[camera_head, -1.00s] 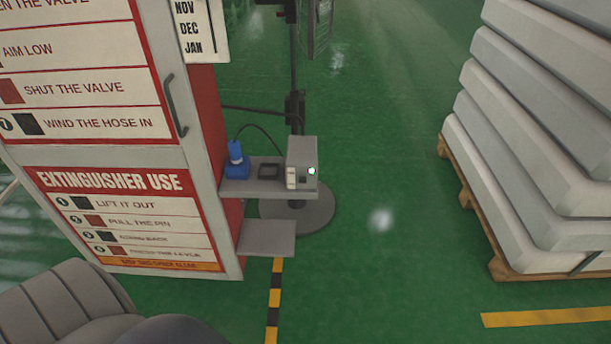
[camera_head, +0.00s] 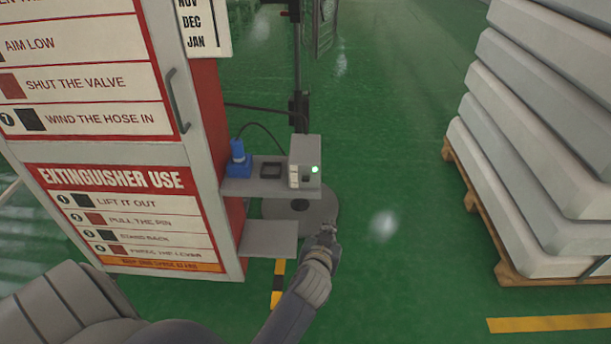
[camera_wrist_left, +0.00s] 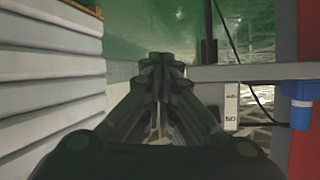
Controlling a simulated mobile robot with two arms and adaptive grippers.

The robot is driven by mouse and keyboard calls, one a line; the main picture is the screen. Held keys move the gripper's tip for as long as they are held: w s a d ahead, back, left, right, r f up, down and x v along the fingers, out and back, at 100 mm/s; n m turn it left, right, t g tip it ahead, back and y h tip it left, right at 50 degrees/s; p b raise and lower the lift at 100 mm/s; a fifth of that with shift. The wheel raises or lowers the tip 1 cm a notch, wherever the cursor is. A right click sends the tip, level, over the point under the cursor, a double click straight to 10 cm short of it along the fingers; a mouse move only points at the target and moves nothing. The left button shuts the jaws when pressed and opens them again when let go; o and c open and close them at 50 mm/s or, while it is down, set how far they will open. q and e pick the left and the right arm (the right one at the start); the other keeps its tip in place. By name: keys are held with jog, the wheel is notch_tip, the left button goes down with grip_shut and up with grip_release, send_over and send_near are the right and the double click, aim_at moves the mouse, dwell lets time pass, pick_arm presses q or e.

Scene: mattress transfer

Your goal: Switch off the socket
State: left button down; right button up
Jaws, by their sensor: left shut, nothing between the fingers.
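A grey socket box (camera_head: 304,160) with a lit green lamp and pale switches on its front stands at the outer end of a grey shelf on the cabinet's side. A blue plug (camera_head: 238,160) with a dark cable sits on the same shelf, to its left. My left gripper (camera_head: 328,230) is shut and empty, below and slightly right of the box, apart from it. In the left wrist view the shut fingers (camera_wrist_left: 168,66) point forward, with a pale switch plate (camera_wrist_left: 231,105) and the blue plug (camera_wrist_left: 298,104) to their right. My right gripper is not in view.
The red and white extinguisher cabinet (camera_head: 120,215) stands at left, with a lower grey shelf (camera_head: 268,238) under the socket shelf. A round stand base (camera_head: 315,212) is on the floor behind. Stacked mattresses (camera_head: 530,150) on a pallet stand at right, with clear green floor between.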

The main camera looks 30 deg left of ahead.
aim_at(306, 179)
pick_arm(q)
jog(key=a+r+n+y, duration=0.2)
jog(key=a+r, duration=0.1)
jog(key=r, duration=0.5)
jog(key=s+a+r+n+t+y, duration=0.1)
jog(key=a+r+y, duration=0.1)
jog(key=r, duration=0.6)
jog(key=shift+s+a+n, duration=0.3)
jog(key=shift+a+n, duration=0.1)
jog(key=shift+a, duration=0.4)
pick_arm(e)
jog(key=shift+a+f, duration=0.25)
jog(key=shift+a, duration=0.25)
